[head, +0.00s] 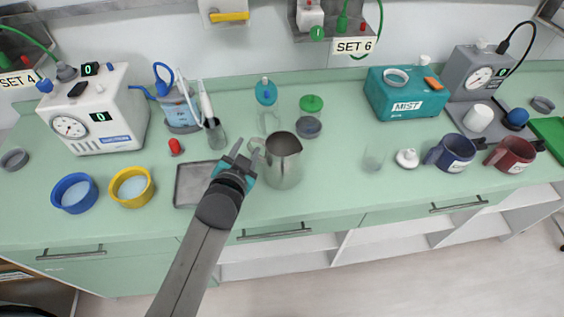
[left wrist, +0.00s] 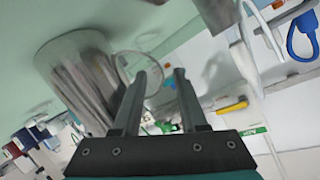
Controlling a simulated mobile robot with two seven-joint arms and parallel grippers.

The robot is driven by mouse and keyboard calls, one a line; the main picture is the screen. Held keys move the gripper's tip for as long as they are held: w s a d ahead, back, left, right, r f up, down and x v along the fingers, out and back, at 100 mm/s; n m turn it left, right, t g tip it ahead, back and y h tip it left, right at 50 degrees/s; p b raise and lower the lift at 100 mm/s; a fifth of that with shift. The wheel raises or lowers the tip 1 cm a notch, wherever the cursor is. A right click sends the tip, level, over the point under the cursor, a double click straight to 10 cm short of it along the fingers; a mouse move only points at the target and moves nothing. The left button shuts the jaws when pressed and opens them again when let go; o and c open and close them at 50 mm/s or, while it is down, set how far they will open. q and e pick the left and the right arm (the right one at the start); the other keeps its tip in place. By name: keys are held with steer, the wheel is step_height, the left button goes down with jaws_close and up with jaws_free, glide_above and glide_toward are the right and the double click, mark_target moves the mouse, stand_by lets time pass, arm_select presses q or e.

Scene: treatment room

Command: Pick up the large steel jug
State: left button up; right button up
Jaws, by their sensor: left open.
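The large steel jug (head: 286,165) stands upright on the green counter, near its front edge, in the head view. Its handle is on its left side. My left gripper (head: 245,158) is at the handle side of the jug, with its jaws open. In the left wrist view the jug (left wrist: 80,78) fills the upper left, and its looped handle (left wrist: 132,68) is close to the open fingers (left wrist: 158,85). I cannot tell whether the handle lies between the fingers. My right gripper is not in view.
A metal tray (head: 186,190) lies left of the gripper. A clear bottle with a blue top (head: 266,94) and a dark container (head: 308,127) stand behind the jug. A clear glass (head: 374,158) stands to the right. The counter (head: 335,185) is bare between jug and glass.

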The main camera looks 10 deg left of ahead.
arm_select(q)
steer(key=shift+r+b+x, duration=0.15)
steer(key=shift+b+x, duration=0.05)
steer(key=shift+x, duration=1.25)
steer(key=shift+r+b+x, duration=0.1)
steer(key=shift+b+x, duration=0.05)
steer(key=shift+x, duration=1.35)
steer(key=shift+w, duration=0.1)
jaws_close()
steer(key=shift+r, duration=0.2)
